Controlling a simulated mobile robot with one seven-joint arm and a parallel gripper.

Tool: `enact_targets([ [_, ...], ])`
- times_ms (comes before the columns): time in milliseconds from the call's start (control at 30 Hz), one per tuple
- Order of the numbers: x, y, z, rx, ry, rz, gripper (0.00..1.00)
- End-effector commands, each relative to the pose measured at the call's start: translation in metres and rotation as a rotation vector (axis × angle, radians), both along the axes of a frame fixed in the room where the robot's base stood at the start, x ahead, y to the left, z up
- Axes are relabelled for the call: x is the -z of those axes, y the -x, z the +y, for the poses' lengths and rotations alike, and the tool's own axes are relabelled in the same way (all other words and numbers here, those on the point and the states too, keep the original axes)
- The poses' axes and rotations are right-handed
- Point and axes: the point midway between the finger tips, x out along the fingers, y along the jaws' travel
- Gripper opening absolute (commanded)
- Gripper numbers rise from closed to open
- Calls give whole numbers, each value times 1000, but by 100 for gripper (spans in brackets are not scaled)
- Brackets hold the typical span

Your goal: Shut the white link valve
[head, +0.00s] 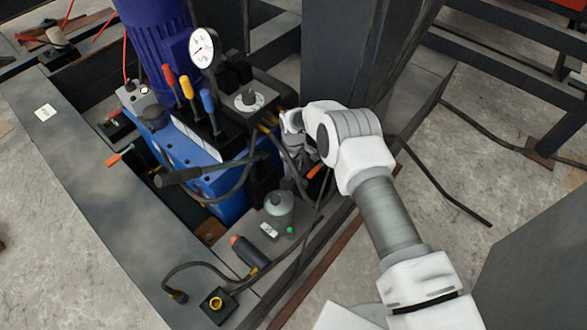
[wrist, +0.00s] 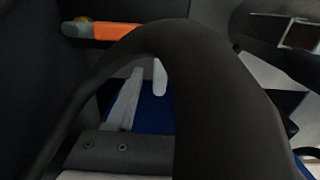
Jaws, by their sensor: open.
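I cannot make out a white link valve for certain in either view. My gripper (head: 298,158) is low against the right side of the blue hydraulic unit (head: 203,185), among black hoses and partly hidden by my own wrist. It is open, and I see nothing held in it. In the wrist view, two pale, narrow pieces (wrist: 142,88) stand apart over a blue surface, partly behind a thick black hose (wrist: 185,75). An orange handle (wrist: 115,31) lies beyond them at upper left. An orange handle (head: 317,172) also shows beside my gripper in the head view.
Red, yellow and blue levers (head: 187,88), a pressure gauge (head: 202,48) and a black knob on a white dial (head: 249,101) stand on the unit. A grey cylinder (head: 279,207) stands in front. A dark post (head: 345,50) rises behind my arm. Bare floor (head: 440,240) lies at right.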

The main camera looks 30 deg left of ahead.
Motion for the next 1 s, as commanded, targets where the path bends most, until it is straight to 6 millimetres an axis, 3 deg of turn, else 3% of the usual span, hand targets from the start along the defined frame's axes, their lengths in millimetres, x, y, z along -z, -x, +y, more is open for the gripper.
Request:
enact_targets([
  [167,-29,-1,1,0,-2,-1,52],
  [633,-139,-1,0,1,-1,-1,52],
  [800,-163,-1,0,1,-1,-1,52],
  [1000,-172,0,0,1,1,0,52],
])
